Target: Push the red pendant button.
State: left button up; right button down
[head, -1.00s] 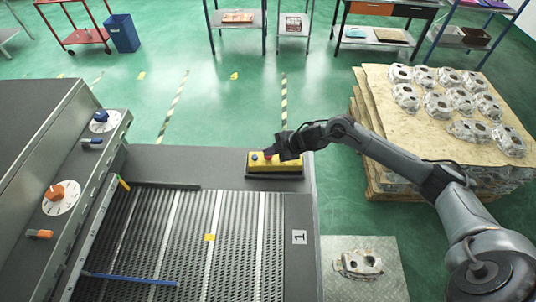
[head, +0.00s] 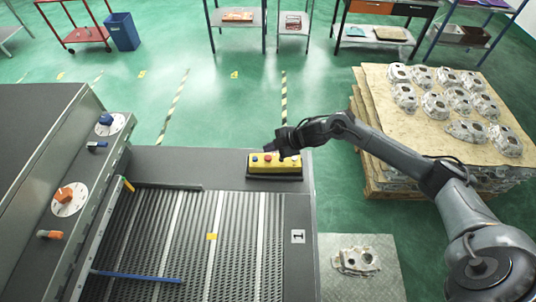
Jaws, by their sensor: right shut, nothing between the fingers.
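The yellow pendant box (head: 289,166) lies on the dark ledge at the far end of the machine bed. Its red button (head: 268,157) shows on the top face, beside a blue button (head: 254,158) to the left. My right gripper (head: 271,147) is shut and empty. In the picture its fingertips are just above the red button, apart from it, and the gripper body covers the box's upper right part. My left gripper is out of view.
A pallet (head: 390,120) of aluminium castings stands at the right, under my right arm. One casting (head: 357,261) lies on a grey plate (head: 388,285). A control panel with orange and blue knobs is at the left. A blue rod (head: 135,277) lies on the ribbed bed.

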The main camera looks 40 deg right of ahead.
jog(key=shift+r+p, duration=0.85)
jog(key=shift+r, duration=0.5)
jog(key=shift+f, duration=0.2)
